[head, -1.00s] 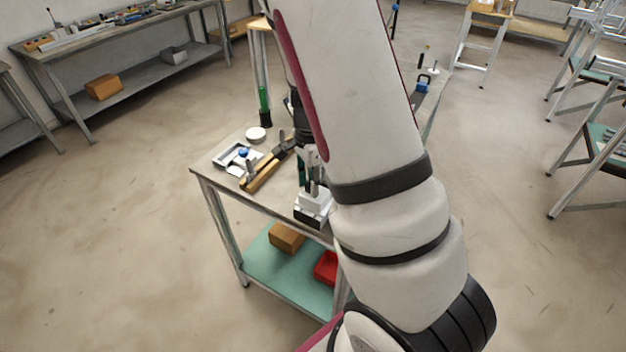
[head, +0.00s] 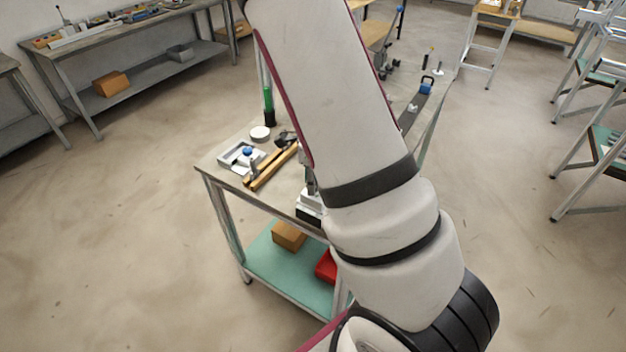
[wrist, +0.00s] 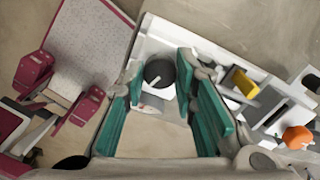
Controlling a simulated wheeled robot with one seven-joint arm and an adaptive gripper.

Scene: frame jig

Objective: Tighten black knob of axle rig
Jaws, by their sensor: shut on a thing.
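In the wrist view, the black knob (wrist: 159,73) is round with a short white mark on its face. It sits on a white plate (wrist: 178,94), seemingly part of the axle rig. My gripper (wrist: 160,76) has its teal fingers on either side of the knob, shut on it. In the head view my arm hides the gripper and the knob. Only part of a white block on a dark base (head: 308,206) shows beside my arm at the table's near edge; I cannot tell if it belongs to the rig.
The workbench (head: 211,168) carries wooden bars (head: 270,168), a grey tray with a blue knob (head: 247,152), a white disc (head: 260,133) and a green bottle (head: 268,100). A blue-handled piece (head: 427,86) stands farther back. A yellow block (wrist: 244,83) and an orange part (wrist: 297,137) lie right of my gripper.

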